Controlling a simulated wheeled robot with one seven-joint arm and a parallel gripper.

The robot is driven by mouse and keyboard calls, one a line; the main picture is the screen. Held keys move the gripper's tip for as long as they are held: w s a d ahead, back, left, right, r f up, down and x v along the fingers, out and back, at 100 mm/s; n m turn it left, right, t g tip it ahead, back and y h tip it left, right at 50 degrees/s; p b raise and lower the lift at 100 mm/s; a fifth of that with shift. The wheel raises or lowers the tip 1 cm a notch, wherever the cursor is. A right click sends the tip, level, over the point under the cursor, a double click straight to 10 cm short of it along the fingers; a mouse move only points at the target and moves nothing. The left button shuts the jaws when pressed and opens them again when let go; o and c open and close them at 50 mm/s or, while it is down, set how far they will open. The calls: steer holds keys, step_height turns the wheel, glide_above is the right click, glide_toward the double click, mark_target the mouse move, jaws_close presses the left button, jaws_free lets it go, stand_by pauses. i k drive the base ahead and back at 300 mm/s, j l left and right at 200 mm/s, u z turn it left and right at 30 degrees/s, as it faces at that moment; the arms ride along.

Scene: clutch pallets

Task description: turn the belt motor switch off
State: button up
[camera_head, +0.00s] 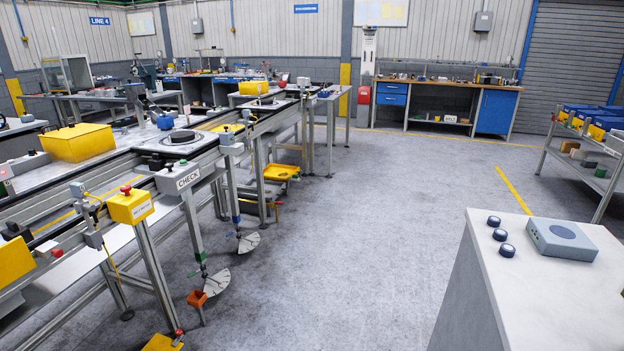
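A belt line (60,226) on metal legs runs along the left side, away from me. A yellow box with a red button on top (131,206) is fixed to its near side; the label on its front is too small to read. Smaller grey boxes are also mounted along the rail. I cannot tell for sure which control is the belt motor switch, or whether it is on or off. My gripper is not in view.
A pale block with dark round knobs (540,293) stands at lower right. The grey floor (360,230) between is clear. A shelf cart (590,180) stands far right.

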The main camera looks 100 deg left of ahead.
mark_target(126, 188)
steer(key=u, duration=1.9)
steer(key=l+u, duration=0.1)
steer(key=u, duration=0.4)
steer(key=l+u, duration=0.1)
steer(key=u, duration=0.35)
steer(key=l+u, duration=0.1)
steer(key=u, duration=0.4)
steer(key=l+u, duration=0.1)
steer(key=u, duration=0.4)
steer(key=k+l+u, duration=0.15)
steer(key=l, duration=0.15)
